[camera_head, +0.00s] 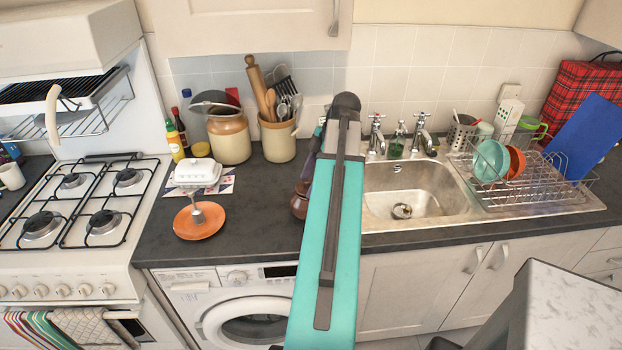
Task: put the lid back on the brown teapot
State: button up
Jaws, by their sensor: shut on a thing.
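The brown teapot (299,203) stands on the dark counter left of the sink. Its right part is hidden behind my teal arm. My gripper (309,168) shows only as a small sliver at the arm's left edge, just above the teapot. It is shut on the lid, but the arm hides most of the fingers and the lid. I cannot tell whether the lid touches the teapot's rim.
An orange plate (199,222) with a small stand and a white butter dish (197,172) are left of the teapot. A utensil crock (277,140) and larger jar (229,139) stand behind. The sink (415,205) and dish rack (520,170) are right.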

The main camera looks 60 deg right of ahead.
dwell(0.9)
jog(key=o, duration=1.6)
jog(key=shift+r, duration=0.1)
jog(key=shift+r+p, duration=1.95)
jog(key=shift+r, duration=1.4)
jog(key=shift+c, duration=0.5)
grip_shut()
jog(key=shift+f+b, duration=1.3)
jog(key=shift+f, duration=1)
